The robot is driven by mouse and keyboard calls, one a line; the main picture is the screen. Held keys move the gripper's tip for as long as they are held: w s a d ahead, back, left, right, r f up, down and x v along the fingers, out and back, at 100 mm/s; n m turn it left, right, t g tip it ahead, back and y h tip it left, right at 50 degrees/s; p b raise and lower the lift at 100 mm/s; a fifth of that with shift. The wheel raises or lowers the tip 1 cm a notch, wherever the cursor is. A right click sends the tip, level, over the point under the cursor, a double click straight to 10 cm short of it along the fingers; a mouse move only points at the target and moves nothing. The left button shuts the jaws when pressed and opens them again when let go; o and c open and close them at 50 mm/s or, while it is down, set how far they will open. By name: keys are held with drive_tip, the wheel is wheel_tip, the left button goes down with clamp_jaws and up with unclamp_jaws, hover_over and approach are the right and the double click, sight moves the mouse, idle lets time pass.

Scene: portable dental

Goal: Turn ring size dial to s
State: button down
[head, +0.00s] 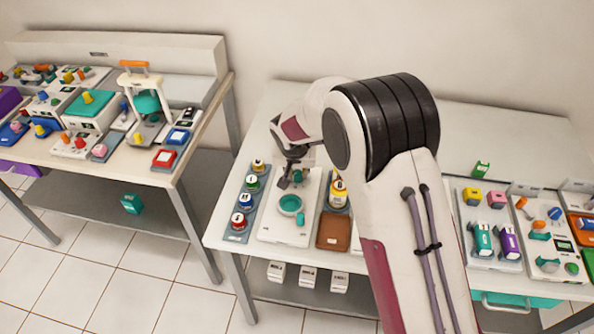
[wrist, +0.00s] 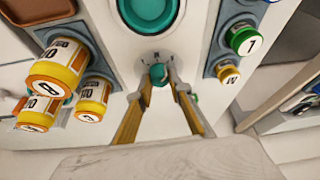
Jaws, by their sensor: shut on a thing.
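The dial is a small teal knob (wrist: 158,73) on a white panel (wrist: 185,30). Small dark marks sit around its far side, too small to read. My gripper (wrist: 160,84) is shut on the knob, with one fingertip on each side of it. In the head view my gripper (head: 285,183) reaches down to the far part of the white panel (head: 270,228), and a teal knob (head: 298,175) shows beside it. A round teal dish (head: 290,204) is on the same panel, nearer the front; it also shows at the top of the wrist view (wrist: 148,12).
Orange-yellow bottles (wrist: 62,68) stand left of the knob in the wrist view. A grey rack (wrist: 226,50) with a green-capped vial (wrist: 243,40) is at the right. In the head view a brown tray (head: 333,231) lies right of the panel. My arm hides part of the table.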

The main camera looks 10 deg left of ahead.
drive_tip(key=c, duration=1.8)
unclamp_jaws()
drive_tip(key=shift+c, duration=0.2)
drive_tip(key=shift+r, duration=0.1)
drive_tip(key=v, duration=1.1)
drive_tip(key=shift+s+r, duration=0.15)
drive_tip(key=shift+r, duration=0.25)
